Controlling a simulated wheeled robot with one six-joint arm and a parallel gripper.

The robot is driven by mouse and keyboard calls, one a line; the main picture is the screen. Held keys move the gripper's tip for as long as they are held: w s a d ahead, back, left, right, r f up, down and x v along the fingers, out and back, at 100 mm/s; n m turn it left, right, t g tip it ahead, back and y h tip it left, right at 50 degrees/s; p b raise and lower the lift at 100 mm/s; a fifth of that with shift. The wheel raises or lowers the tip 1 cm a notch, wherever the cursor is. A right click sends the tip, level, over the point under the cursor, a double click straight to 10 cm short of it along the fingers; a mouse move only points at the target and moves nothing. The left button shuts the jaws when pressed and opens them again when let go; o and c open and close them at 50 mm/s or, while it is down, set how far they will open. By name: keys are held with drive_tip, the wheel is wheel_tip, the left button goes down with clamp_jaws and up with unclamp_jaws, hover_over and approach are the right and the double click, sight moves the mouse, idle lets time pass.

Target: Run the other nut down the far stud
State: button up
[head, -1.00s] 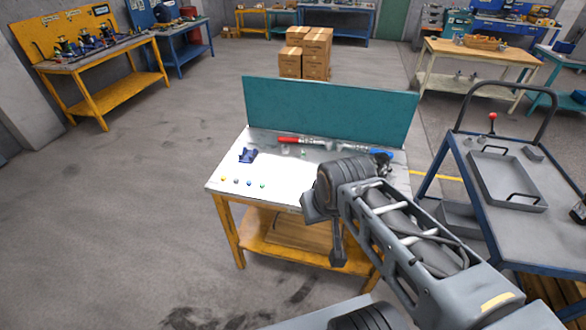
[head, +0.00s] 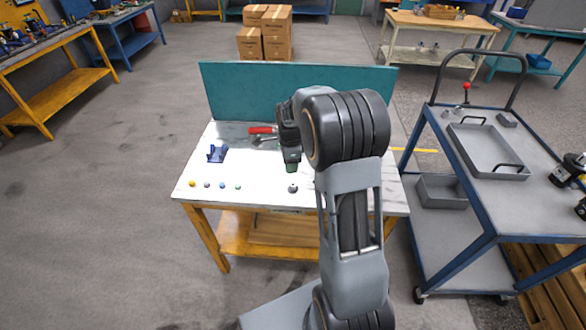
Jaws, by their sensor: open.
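My arm reaches over the white-topped workbench (head: 258,200). My gripper (head: 292,168) points down over the middle of the bench top. Its fingertips are small and dark here, and I see nothing held between them. A small dark round part (head: 293,188) sits on the bench just in front of the gripper, apart from it as far as I can tell. I cannot make out a nut or the far stud. They may be too small or hidden behind my arm, which covers the right half of the bench.
A blue holder (head: 217,153) stands at the left of the bench. Several small coloured pieces line the front left, including a yellow one (head: 192,183). A red-handled tool (head: 262,130) lies at the back by the teal panel (head: 240,92). A blue cart (head: 487,215) stands to the right.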

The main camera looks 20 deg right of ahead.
sight(293, 185)
drive_tip(key=f+m, duration=0.1)
drive_tip(key=w+d+f+m, duration=0.1)
drive_tip(key=f, duration=0.2)
drive_tip(key=shift+w+d+f+m, duration=0.25)
drive_tip(key=shift+w+m, duration=0.05)
drive_tip(key=shift+m, duration=0.1)
drive_tip(key=shift+f+b, duration=3.25)
drive_tip(key=shift+f, duration=1.1)
drive_tip(key=shift+c, duration=0.3)
drive_tip(key=c, duration=0.8)
drive_tip(key=shift+r, duration=0.1)
drive_tip(key=shift+c, duration=0.2)
drive_tip(key=shift+r+p, duration=2.1)
drive_tip(key=shift+r, duration=0.85)
